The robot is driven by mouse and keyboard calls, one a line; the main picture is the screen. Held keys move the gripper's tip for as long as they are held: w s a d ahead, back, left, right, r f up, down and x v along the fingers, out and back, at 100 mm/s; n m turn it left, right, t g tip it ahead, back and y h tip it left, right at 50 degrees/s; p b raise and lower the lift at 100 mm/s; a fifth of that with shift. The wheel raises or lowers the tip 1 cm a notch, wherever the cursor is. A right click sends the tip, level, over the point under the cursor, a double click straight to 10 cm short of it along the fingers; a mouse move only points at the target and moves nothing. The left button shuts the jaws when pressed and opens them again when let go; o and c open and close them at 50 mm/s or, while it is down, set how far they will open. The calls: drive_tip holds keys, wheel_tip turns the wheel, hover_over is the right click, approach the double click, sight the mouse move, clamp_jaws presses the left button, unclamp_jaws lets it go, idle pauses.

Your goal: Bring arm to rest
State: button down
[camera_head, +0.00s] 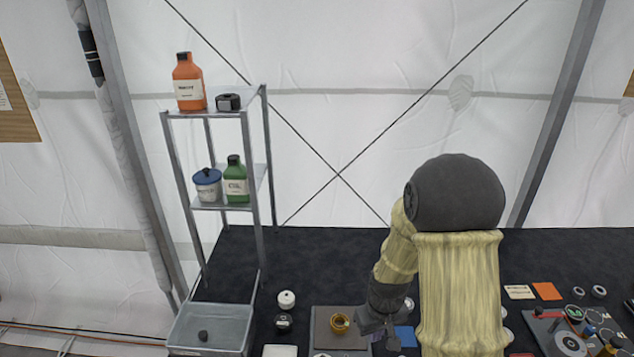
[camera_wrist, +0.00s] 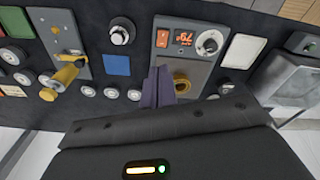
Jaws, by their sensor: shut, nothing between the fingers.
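My arm stands at the right middle of the head view, with a dark rounded joint and pale yellow sleeves. My gripper (camera_head: 388,338) hangs low over the black table (camera_head: 300,255), just right of a grey device (camera_head: 322,341) with a gold part (camera_head: 340,323) on it. In the wrist view my gripper (camera_wrist: 165,84) shows as dark fingers, shut together and empty. They overlap the grey device (camera_wrist: 200,72) in the picture, close to the gold part (camera_wrist: 182,84). Whether the fingertips touch anything cannot be told.
A metal shelf (camera_head: 221,206) at the left holds an orange bottle (camera_head: 188,82), a black item (camera_head: 229,102), a blue-lidded jar (camera_head: 207,186) and a green bottle (camera_head: 236,180). A clear bin (camera_head: 210,328) stands at its foot. Several small parts crowd the table's right. The table's back middle is clear.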

drive_tip(key=s+d+r+m+t+b, duration=0.1)
drive_tip(key=s+r+m+b, duration=0.2)
drive_tip(key=s+r, duration=0.4)
drive_tip(key=s+b, duration=0.1)
drive_tip(key=s, duration=0.2)
drive_tip(key=shift+s+d+r+m+t, duration=0.15)
drive_tip(key=shift+s+r+m+t, duration=0.05)
drive_tip(key=shift+s+m+t, duration=0.1)
